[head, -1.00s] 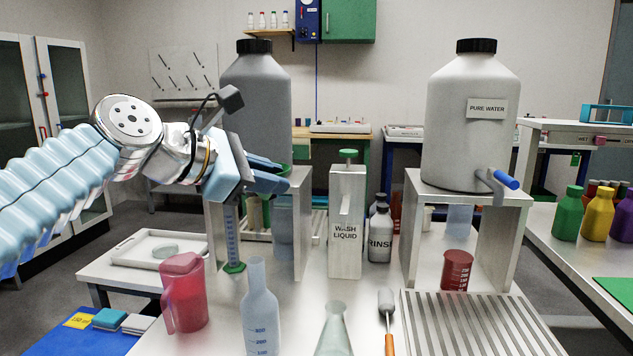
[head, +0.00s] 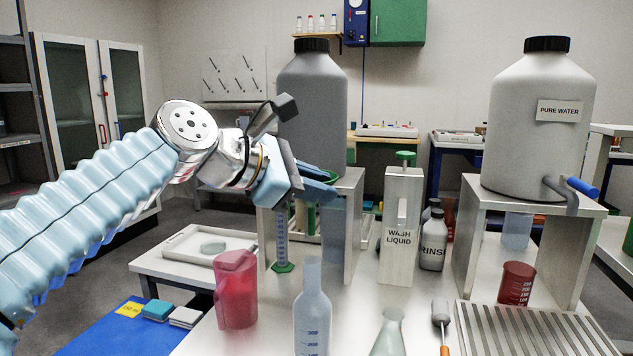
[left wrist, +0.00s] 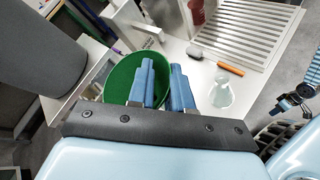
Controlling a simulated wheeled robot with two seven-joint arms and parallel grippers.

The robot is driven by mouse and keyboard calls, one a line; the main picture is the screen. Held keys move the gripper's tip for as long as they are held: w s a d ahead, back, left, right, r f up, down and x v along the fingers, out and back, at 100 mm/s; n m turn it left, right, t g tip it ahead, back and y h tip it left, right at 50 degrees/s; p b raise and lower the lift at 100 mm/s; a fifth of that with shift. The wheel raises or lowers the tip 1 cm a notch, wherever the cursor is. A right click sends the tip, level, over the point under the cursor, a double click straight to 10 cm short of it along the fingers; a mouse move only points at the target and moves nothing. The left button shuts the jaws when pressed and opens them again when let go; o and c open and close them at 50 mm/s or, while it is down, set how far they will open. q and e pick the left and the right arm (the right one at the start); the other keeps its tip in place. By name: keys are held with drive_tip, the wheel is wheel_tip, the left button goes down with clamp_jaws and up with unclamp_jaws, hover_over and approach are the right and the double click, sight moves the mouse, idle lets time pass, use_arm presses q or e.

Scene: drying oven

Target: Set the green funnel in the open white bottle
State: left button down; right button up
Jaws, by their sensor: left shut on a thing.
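My left gripper (head: 328,184) is up in the air, in front of the grey stand and below the big grey tank. In the left wrist view its blue fingers (left wrist: 165,88) are shut on the green funnel (left wrist: 119,82), whose wide bowl shows to the left of and behind the fingers. In the head view the funnel is mostly hidden by the gripper. A greyish bottle marked RINSE (head: 432,246), with a dark top, stands behind the wash liquid box.
A red jug (head: 236,290), a clear graduated flask (head: 312,318) and a conical flask (head: 388,335) stand near the front. The wash liquid box (head: 401,255), a red beaker (head: 516,284) and a slatted drainer (head: 530,325) are to the right. A white tray (head: 190,250) lies at left.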

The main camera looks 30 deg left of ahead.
use_arm(q)
wheel_tip(320, 180, down, 10)
drive_tip(key=b, duration=0.7)
drive_tip(key=shift+r, duration=0.25)
idle(0.4)
drive_tip(key=c, duration=1)
unclamp_jaws()
drive_tip(key=shift+o, duration=0.2)
